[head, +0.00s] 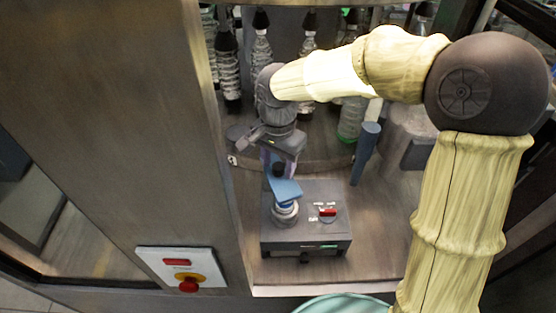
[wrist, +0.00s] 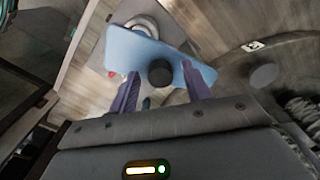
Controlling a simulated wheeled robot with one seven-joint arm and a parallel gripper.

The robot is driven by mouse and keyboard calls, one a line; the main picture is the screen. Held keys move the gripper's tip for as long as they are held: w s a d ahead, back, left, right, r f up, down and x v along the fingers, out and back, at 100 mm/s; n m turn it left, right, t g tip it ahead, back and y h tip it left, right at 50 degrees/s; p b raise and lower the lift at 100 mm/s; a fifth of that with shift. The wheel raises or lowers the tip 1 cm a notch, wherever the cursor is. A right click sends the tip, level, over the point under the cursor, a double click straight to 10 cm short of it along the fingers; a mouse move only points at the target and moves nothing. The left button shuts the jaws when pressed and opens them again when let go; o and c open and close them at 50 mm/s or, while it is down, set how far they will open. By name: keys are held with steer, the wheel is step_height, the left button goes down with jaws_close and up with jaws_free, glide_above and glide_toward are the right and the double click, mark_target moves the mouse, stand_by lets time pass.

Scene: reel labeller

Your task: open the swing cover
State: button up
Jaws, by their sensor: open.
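The swing cover (head: 286,190) is a flat blue plate above a round grey fitting (head: 285,215) on a grey box. In the wrist view the cover (wrist: 140,52) overlaps part of a pale round piece (wrist: 146,22) beneath it. A black knob (wrist: 160,72) stands on the cover near one edge. My gripper (wrist: 160,75) is open, with one purple finger on each side of the knob and visible gaps beside it. In the head view my gripper (head: 277,166) is above the cover, partly hidden by my wrist.
The grey box (head: 304,232) carries a red switch (head: 328,212) right of the cover. A blue post (head: 366,150) stands behind to the right. Bottles (head: 262,48) line the back.

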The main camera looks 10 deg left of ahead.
jaws_close()
